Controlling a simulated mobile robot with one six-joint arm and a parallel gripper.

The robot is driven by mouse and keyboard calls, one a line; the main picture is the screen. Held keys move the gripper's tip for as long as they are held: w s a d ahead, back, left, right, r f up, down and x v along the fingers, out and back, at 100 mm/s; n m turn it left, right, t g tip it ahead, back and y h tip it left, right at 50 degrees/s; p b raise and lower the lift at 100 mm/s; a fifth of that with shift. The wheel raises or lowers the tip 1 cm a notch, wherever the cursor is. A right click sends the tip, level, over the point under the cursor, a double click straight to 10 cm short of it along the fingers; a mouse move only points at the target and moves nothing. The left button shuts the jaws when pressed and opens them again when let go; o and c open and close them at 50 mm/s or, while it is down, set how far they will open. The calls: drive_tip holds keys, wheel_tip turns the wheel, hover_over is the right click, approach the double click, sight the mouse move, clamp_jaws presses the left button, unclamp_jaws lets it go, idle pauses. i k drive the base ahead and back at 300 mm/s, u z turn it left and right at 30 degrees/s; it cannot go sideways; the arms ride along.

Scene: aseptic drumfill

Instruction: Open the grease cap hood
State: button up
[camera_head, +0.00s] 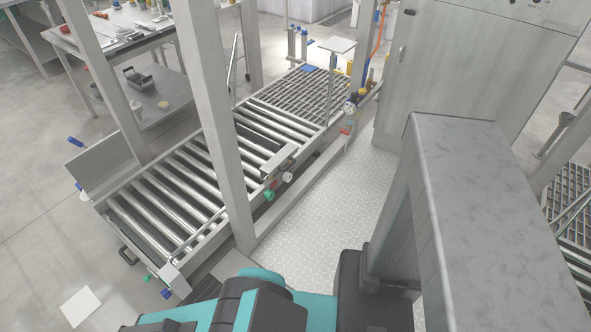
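I cannot pick out a grease cap hood for certain. Small yellow parts (366,87) sit beside a gauge and orange and blue hoses at the far right end of the roller conveyor (165,197); they are too small to identify. Green (269,195) and white (287,177) round fittings sit on the conveyor's near side rail. My teal and black arm shows at the bottom of the view. My gripper is out of view, so its state is hidden.
A steel post (222,140) rises in front of the conveyor. A large grey cabinet (470,70) stands at the back right. A workbench (110,40) with tools is at the upper left. The patterned floor plate (325,225) is clear. A white sheet (81,306) lies on the floor.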

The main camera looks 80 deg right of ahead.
sight(276, 163)
drive_tip(key=u, duration=0.2)
drive_tip(key=k, duration=0.65)
drive_tip(key=z, duration=1.55)
drive_tip(key=i, duration=0.5)
drive_tip(key=z, duration=0.05)
drive_tip(key=k, duration=0.65)
drive_tip(key=z, duration=0.05)
